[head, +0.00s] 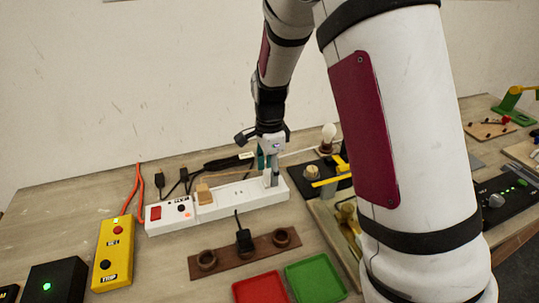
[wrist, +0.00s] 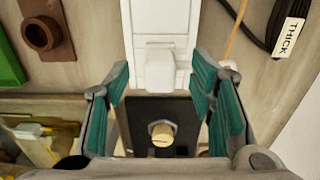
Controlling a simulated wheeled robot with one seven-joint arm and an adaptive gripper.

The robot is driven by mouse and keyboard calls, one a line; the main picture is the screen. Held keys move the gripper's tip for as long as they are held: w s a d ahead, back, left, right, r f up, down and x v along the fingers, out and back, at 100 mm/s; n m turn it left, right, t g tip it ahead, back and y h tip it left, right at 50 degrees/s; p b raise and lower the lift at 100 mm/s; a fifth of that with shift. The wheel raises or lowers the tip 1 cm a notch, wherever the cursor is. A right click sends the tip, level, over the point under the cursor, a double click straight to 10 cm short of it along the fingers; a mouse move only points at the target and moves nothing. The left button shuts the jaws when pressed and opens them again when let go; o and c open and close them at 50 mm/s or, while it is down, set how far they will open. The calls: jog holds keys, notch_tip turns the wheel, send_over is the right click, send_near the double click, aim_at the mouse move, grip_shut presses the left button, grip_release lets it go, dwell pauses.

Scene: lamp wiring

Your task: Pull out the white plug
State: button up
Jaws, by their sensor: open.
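A white block that looks like the white plug (wrist: 160,68) sits at the near end of the white power strip (wrist: 160,18) in the wrist view. My gripper (wrist: 162,80) is open, with one teal-padded finger on each side of this block and visible gaps between. Nothing is held. In the head view my gripper (head: 270,172) points down over the right end of the power strip (head: 235,199). The plug is hidden or too small to make out there. I cannot tell how far the fingertips are above the strip.
A tan plug (head: 204,194) and a red switch (head: 155,213) are on the strip's left part. A dark lamp base (wrist: 170,110) with a tan round post lies beyond the strip's end. A brown socket rail (head: 240,256), red tray (head: 260,288) and green tray (head: 315,279) lie in front.

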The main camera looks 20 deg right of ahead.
aim_at(270, 171)
jog(key=shift+f, duration=1.1)
grip_shut()
jog(key=c, duration=1)
grip_release()
grip_shut()
jog(key=shift+r+p, duration=0.45)
jog(key=shift+r, duration=0.25)
jog(key=shift+r+p, duration=1.05)
jog(key=shift+r, duration=1.1)
